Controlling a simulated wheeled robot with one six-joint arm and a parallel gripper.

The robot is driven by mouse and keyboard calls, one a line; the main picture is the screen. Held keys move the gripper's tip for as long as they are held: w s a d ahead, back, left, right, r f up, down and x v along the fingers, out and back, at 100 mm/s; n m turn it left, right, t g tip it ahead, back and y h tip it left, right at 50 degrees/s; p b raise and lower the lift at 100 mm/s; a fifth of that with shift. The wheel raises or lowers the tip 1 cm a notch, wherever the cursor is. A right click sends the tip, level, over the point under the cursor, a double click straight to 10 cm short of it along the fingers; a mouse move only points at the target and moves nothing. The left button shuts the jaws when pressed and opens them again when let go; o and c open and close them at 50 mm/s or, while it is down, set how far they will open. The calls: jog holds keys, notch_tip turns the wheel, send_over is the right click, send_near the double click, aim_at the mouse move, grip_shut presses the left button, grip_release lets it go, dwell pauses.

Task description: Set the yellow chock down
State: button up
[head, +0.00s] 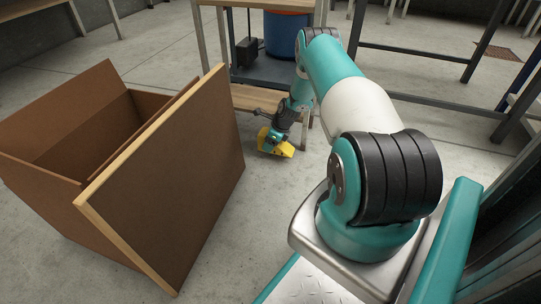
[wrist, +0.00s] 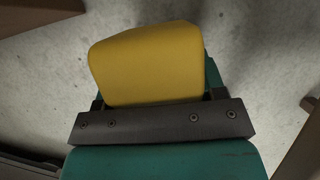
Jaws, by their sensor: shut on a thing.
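The yellow chock (head: 280,148) is held in my gripper (head: 269,137), low over the concrete floor in the head view. In the wrist view the yellow chock (wrist: 147,64) fills the upper middle, and the dark bar of my gripper (wrist: 160,120) crosses just below it. My gripper is shut on the chock. The underside of the chock is hidden, so I cannot tell whether it touches the floor.
A brown open box (head: 90,125) with a wood-edged panel (head: 170,165) stands to the left. A wooden shelf (head: 255,98) and a blue drum (head: 285,33) are behind the gripper. Bare concrete floor (head: 225,235) lies in front of the chock.

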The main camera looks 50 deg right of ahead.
aim_at(271, 157)
notch_tip(271, 157, down, 4)
jog(key=b, duration=0.3)
jog(key=shift+f, duration=0.25)
jog(key=shift+r, duration=0.1)
jog(key=o, duration=0.8)
jog(key=shift+f, duration=0.2)
jog(key=shift+c, duration=0.2)
jog(key=o, duration=0.4)
jog(key=shift+o, duration=0.2)
